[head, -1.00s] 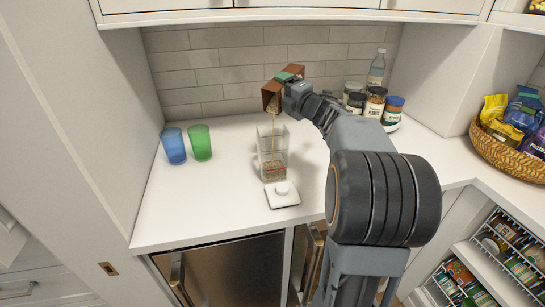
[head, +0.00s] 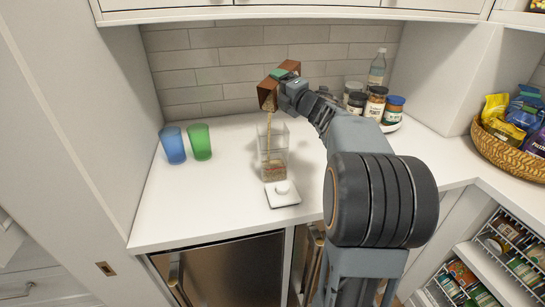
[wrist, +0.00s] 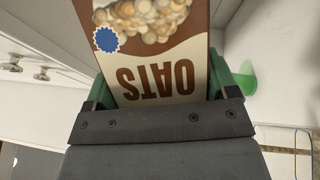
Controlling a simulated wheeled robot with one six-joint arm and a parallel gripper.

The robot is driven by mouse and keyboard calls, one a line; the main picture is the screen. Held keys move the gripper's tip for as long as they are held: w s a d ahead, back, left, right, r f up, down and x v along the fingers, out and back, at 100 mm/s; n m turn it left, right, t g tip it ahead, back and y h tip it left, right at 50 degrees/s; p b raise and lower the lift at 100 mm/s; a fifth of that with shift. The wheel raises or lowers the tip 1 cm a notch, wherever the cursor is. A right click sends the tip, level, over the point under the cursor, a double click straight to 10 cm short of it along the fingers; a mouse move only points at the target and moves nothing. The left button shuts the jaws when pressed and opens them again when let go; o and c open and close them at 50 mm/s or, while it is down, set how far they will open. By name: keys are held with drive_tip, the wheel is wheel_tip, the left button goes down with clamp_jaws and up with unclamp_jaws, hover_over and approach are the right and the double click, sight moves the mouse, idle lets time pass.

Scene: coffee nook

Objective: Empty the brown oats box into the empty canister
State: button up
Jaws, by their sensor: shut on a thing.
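The brown oats box (head: 267,95) is tipped over above the clear canister (head: 272,155), and a thin stream of oats (head: 268,125) falls from its mouth into the canister. In the wrist view the box (wrist: 155,75) shows its OATS label upside down between the green finger pads. My gripper (head: 284,76) is shut on the box. The canister stands upright on the counter with a layer of oats in its lower part. Its white lid (head: 282,193) lies on the counter in front of it.
A blue cup (head: 173,146) and a green cup (head: 200,142) stand to the left. Several jars (head: 375,103) and a bottle (head: 377,68) stand at the back right. A wicker basket (head: 505,153) of packets is far right.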

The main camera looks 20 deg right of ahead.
drive_tip(key=shift+s+d, duration=0.1)
drive_tip(key=shift+s, duration=0.05)
drive_tip(key=shift+s+d, duration=0.35)
drive_tip(key=shift+s, duration=0.1)
idle(0.3)
drive_tip(key=shift+w+a+b, duration=0.1)
drive_tip(key=shift+a+b, duration=0.05)
drive_tip(key=shift+b, duration=0.2)
drive_tip(key=shift+w+a+r, duration=0.15)
drive_tip(key=shift+w, duration=0.05)
drive_tip(key=shift+a+b, duration=0.1)
drive_tip(key=shift+b, duration=0.3)
